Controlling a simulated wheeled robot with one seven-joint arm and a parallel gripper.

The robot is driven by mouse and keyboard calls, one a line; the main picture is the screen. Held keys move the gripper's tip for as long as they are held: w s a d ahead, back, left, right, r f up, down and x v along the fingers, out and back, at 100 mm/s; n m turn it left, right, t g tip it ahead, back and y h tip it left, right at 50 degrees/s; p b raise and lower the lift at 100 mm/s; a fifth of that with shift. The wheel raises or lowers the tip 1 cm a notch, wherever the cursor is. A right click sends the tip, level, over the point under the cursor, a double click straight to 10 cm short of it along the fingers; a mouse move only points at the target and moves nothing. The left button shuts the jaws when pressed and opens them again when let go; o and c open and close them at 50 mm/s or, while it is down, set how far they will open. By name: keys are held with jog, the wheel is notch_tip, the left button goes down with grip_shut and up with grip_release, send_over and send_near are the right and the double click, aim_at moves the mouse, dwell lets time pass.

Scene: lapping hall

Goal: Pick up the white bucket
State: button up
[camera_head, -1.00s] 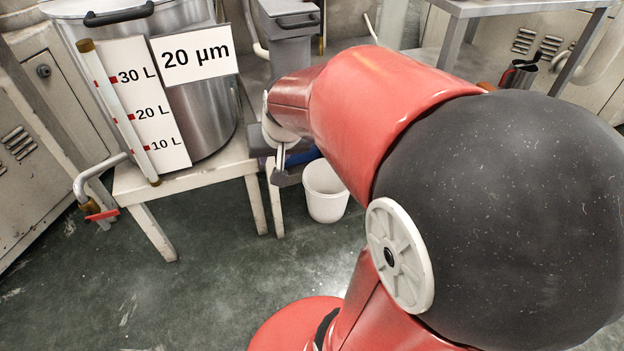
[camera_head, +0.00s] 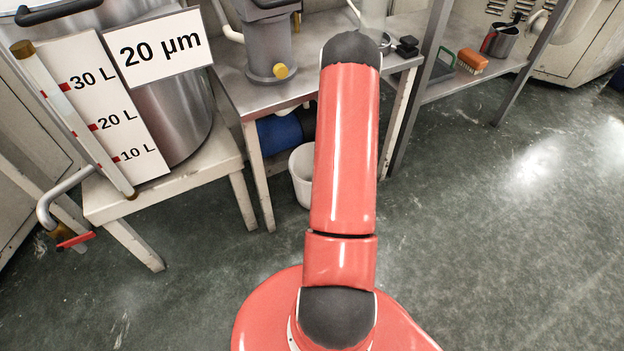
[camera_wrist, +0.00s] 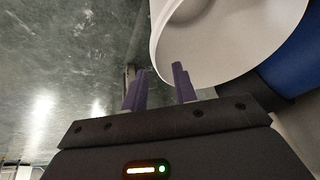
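The white bucket (camera_head: 299,178) stands on the floor under the front edge of the bench in the head view. My red arm hides its right part. In the wrist view the bucket (camera_wrist: 225,38) fills the upper right, with its rim curving close to my gripper (camera_wrist: 159,86). The gripper's two purple fingers are apart with a gap between them. The right fingertip overlaps the bucket's edge in the picture; the left one lies just outside it. I cannot tell whether either touches. The gripper is hidden behind my arm in the head view.
A steel tank (camera_head: 180,105) with a level gauge stands on a low stand (camera_head: 190,190) to the left. A bench (camera_head: 240,92) stands above the bucket. A blue cylinder (camera_head: 280,134) lies behind the bucket, beneath the bench. The floor (camera_head: 490,230) to the right is clear.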

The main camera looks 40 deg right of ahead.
jog(key=x, duration=0.7)
jog(key=shift+s+a+f, duration=0.15)
jog(key=shift+a+f, duration=0.15)
jog(key=shift+f, duration=0.05)
grip_shut()
dwell(1.0)
